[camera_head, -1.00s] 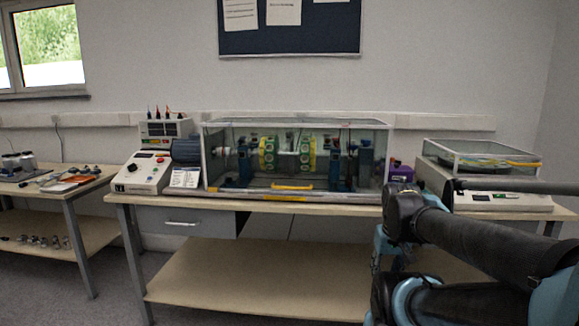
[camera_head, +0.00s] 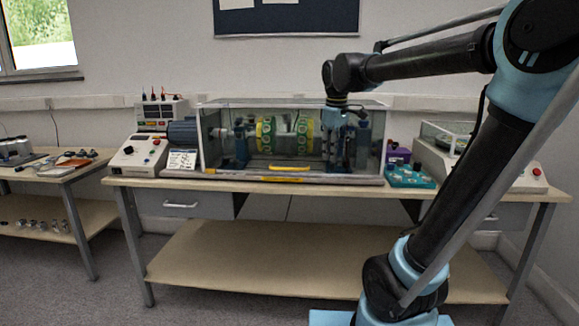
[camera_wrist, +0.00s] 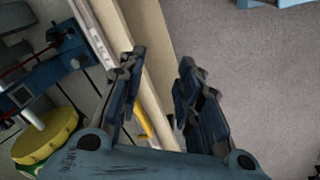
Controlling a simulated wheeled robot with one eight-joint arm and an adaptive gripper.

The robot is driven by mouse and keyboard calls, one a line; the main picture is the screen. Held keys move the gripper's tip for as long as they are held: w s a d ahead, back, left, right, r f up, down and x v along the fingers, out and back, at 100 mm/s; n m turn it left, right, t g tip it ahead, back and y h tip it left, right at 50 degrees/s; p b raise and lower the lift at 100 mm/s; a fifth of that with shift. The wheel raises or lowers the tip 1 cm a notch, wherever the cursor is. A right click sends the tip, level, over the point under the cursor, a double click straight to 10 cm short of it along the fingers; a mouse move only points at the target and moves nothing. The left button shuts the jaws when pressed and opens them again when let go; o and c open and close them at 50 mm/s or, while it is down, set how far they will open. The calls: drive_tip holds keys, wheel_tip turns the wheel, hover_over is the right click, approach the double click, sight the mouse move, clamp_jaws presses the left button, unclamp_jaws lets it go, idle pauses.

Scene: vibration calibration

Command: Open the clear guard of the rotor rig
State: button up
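The rotor rig's clear guard (camera_head: 212,150) is a long see-through box on the bench, and it looks closed. A yellow handle (camera_head: 288,168) sits low on its front; part of a yellow piece, likely this handle, shows in the wrist view (camera_wrist: 144,122). Yellow rotor discs (camera_head: 264,135) are inside; one shows in the wrist view (camera_wrist: 45,138). My gripper (camera_head: 340,135) points down near the guard's right part, right of the handle. In the wrist view my gripper (camera_wrist: 158,88) has its fingers apart with nothing held; the yellow piece is beyond them.
The bench (camera_head: 350,187) has a control box (camera_head: 137,158) left of the rig. A purple box (camera_head: 398,154), a teal tray (camera_head: 409,177) and a lidded device (camera_head: 462,150) stand to the right. Another table (camera_head: 60,170) is at far left. Floor in front is clear.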

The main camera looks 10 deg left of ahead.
sight(289, 168)
drive_tip(key=w+a+r+n, duration=0.3)
drive_tip(key=w+a+r, duration=0.15)
drive_tip(key=a, duration=0.35)
drive_tip(key=w+a+r+n, duration=0.3)
drive_tip(key=w+a, duration=0.2)
drive_tip(key=a, duration=0.3)
drive_tip(key=w+f, duration=0.1)
drive_tip(key=f, duration=0.4)
drive_tip(key=w+f, duration=0.1)
drive_tip(key=f, duration=0.5)
drive_tip(key=w+f, duration=0.1)
drive_tip(key=f, duration=0.5)
drive_tip(key=shift+f, duration=0.1)
drive_tip(key=shift+c, duration=0.2)
clamp_jaws()
